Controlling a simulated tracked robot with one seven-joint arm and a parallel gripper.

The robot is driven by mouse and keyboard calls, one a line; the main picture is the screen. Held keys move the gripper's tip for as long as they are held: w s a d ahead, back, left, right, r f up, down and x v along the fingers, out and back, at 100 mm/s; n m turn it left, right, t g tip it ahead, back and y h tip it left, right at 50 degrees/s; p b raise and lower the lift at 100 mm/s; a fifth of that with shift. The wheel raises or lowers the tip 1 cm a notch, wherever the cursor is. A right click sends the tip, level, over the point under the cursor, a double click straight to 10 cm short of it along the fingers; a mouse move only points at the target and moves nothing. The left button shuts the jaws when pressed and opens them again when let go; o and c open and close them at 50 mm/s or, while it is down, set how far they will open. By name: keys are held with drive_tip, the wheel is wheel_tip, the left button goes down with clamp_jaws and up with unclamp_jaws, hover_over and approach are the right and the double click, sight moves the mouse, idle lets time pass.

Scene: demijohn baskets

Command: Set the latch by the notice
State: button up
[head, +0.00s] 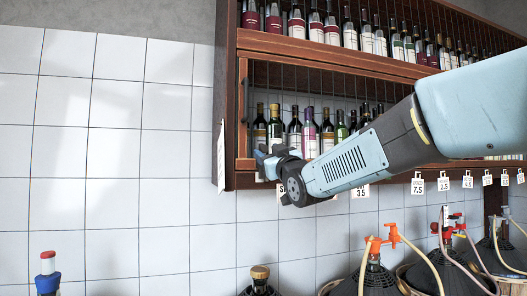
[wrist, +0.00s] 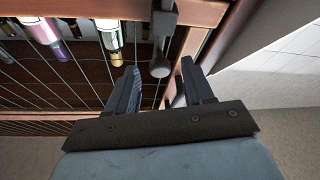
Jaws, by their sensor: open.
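A dark upright bar (head: 245,100), seemingly the latch or a handle, is on the left frame of the wire-fronted cabinet door (head: 243,140). A pale sheet (head: 221,155), seemingly the notice, is edge-on at the cabinet's left side; its writing cannot be read. My gripper (head: 262,162) is at the door's lower left corner, below the bar. In the wrist view my open gripper (wrist: 158,78) has its fingers apart, with a dark grey bar with a rounded end (wrist: 161,45) showing between and beyond the tips. I cannot tell whether they touch it.
Wine bottles (head: 308,135) stand behind the wires, with more bottles (head: 331,28) on the upper shelf. White price tags (head: 417,187) hang below the cabinet. Dark demijohns (head: 377,278) with orange and red taps stand below right. The tiled wall (head: 110,150) at left is clear.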

sight(265, 151)
drive_tip(key=shift+x, duration=1.7)
clamp_jaws()
